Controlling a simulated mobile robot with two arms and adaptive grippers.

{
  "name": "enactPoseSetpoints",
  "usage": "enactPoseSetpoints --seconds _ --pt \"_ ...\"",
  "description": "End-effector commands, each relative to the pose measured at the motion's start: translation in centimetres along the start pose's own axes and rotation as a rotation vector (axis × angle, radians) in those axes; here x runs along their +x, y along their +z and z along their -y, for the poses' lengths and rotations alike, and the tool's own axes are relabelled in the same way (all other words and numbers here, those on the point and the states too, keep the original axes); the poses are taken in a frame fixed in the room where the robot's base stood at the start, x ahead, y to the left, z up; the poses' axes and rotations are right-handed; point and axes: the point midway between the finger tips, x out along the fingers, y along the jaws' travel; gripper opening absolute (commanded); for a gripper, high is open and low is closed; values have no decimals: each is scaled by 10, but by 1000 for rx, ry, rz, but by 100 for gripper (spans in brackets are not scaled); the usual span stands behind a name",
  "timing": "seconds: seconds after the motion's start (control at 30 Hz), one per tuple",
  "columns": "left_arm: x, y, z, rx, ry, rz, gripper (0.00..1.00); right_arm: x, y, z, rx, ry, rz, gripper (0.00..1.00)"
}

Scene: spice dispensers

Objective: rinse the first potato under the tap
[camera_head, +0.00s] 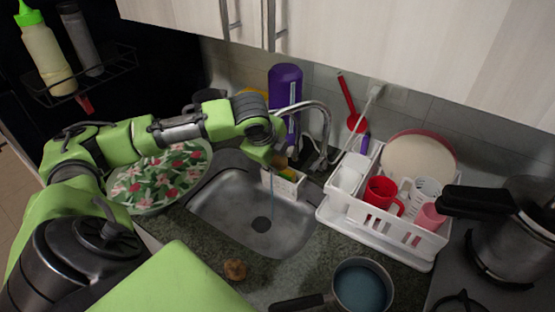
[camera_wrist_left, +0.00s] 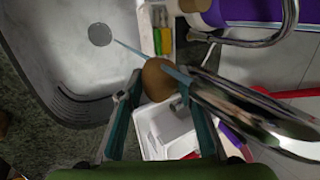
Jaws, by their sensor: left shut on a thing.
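The tap (camera_head: 327,120) arches over the metal sink (camera_head: 215,205), and a thin blue stream of water (camera_head: 272,190) falls into the sink. In the left wrist view, a brown potato (camera_wrist_left: 158,79) sits between the fingertips of my left gripper (camera_wrist_left: 161,88), which is shut on it. The potato is right by the tap spout (camera_wrist_left: 215,95), and the stream meets its upper edge. In the head view my left gripper (camera_head: 275,155) is under the tap's end and hides the potato. Another brown potato (camera_head: 235,269) lies on the counter in front of the sink. My right gripper is not in view.
A white dish rack (camera_head: 385,240) with cups and a plate stands right of the sink. A floral tray (camera_head: 160,180) lies left. A pan (camera_head: 362,287) with blue content is at the front. A purple bottle (camera_head: 286,88) stands behind the sink.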

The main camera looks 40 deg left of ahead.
Motion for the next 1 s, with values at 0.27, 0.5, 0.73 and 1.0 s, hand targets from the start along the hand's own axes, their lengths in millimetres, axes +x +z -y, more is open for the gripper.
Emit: enactPoseSetpoints --seconds 0.27,0.5,0.73,1.0 --pt "-1 1 -1 1 -1 0 10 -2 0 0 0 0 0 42" --pt "-10 0 -16 3 0 1 10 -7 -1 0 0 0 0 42" --pt "-18 -2 -32 3 0 2 10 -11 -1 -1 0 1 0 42" --pt "-29 -4 -51 3 0 2 10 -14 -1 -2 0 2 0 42"
